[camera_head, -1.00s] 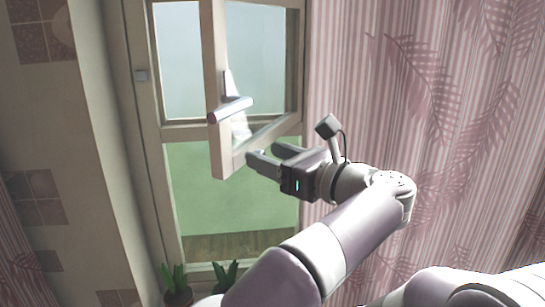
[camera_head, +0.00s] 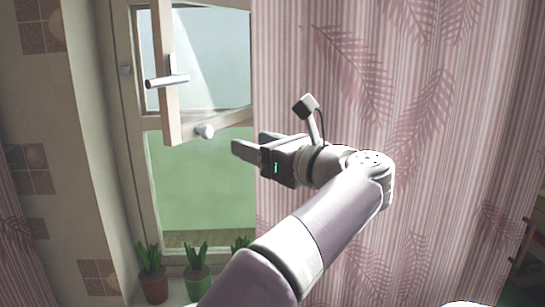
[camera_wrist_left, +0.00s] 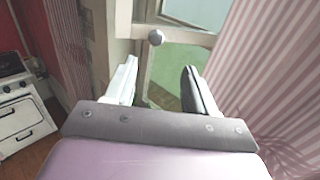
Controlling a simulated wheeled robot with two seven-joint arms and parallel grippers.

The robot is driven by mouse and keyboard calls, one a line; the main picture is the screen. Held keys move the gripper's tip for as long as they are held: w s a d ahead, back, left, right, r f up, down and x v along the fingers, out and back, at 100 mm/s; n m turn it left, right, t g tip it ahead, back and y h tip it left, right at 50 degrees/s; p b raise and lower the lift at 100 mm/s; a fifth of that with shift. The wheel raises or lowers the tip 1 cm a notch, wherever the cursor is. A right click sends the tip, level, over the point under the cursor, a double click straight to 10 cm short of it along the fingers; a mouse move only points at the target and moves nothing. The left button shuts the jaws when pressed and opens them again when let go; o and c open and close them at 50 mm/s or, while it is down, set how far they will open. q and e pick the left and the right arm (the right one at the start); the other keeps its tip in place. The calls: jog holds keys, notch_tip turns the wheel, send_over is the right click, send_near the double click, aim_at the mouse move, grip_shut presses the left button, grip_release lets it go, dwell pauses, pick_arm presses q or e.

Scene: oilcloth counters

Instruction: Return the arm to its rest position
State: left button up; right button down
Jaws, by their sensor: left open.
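My left gripper (camera_head: 250,143) is open and empty in the middle of the head view, in front of the window's right side and the curtain's edge. In the left wrist view its two fingers (camera_wrist_left: 160,66) stand apart with nothing between them. The arm runs up to it from the bottom of the head view. The window sash (camera_head: 170,115) stands ajar to the left of the fingers, with a handle (camera_head: 167,80) on it. A clear gap shows between sash and fingertips. My right gripper is not in view.
A pale knob (camera_head: 205,131) shows close to the left of the fingertips; it also shows in the left wrist view (camera_wrist_left: 155,37). A pink curtain (camera_head: 440,150) hangs at right. Potted plants (camera_head: 153,285) line the sill. A white stove (camera_wrist_left: 22,115) stands at left.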

pick_arm(q)
jog(key=w+a+f+m+t+h, duration=0.3)
jog(key=w+m+t+h, duration=0.5)
jog(key=m, duration=1.1)
jog(key=a+f+m+g+h, duration=0.3)
jog(key=f+m, duration=0.4)
jog(key=f, duration=0.1)
jog(key=a+f+m+g+h, duration=0.2)
jog(key=a+f+m+g, duration=0.1)
jog(key=f+m, duration=0.4)
jog(key=s+a+f+m+g, duration=0.3)
jog(key=s+f, duration=0.2)
jog(key=f, duration=0.2)
jog(key=s+a+f+m+g, duration=0.2)
jog(key=s+f+m+g, duration=0.1)
jog(key=s+f, duration=0.3)
jog(key=s+a+f+m+g, duration=0.2)
jog(key=s+f, duration=0.4)
jog(key=s, duration=0.4)
jog(key=s+a+f+m+g+y, duration=0.1)
jog(key=s+a+f+m+g, duration=0.2)
jog(key=s+f+g, duration=0.3)
jog(key=s+a, duration=0.1)
jog(key=s, duration=0.3)
jog(key=shift+a+f+g, duration=0.2)
jog(key=shift+f+g, duration=0.1)
jog(key=shift+f, duration=0.05)
